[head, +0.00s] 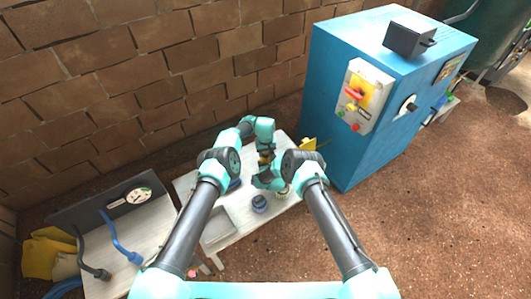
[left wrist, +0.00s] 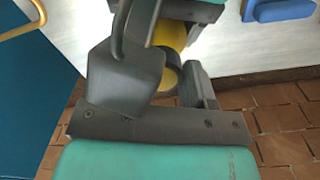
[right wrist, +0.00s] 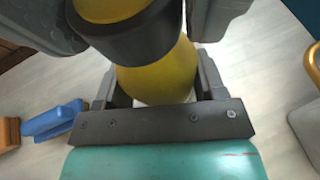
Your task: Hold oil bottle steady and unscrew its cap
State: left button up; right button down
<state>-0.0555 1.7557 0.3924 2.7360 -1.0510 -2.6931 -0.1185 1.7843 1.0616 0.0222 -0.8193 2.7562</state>
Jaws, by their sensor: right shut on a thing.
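The oil bottle is a yellow body with a dark band, seen in the right wrist view (right wrist: 160,78) and partly in the left wrist view (left wrist: 170,37). In the head view it is mostly hidden between my grippers above the white table. My right gripper (right wrist: 158,88) is shut on the yellow body. My left gripper (left wrist: 168,85) is at the bottle from the far side, with a dark round part between its fingers. I cannot tell whether that part is the cap or whether the left fingers touch it.
A large blue cabinet (head: 340,100) stands to the right. A brick wall (head: 150,60) is behind. A second bench (head: 160,235) with hoses is at the left.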

pick_arm(q)
jog(key=c, duration=0.6)
jog(key=n, duration=0.5)
jog(key=shift+n, duration=0.3)
jog(key=n, duration=0.4)
jog(key=shift+n, duration=0.4)
jog(key=o, duration=1)
jog(key=shift+r, duration=2.35)
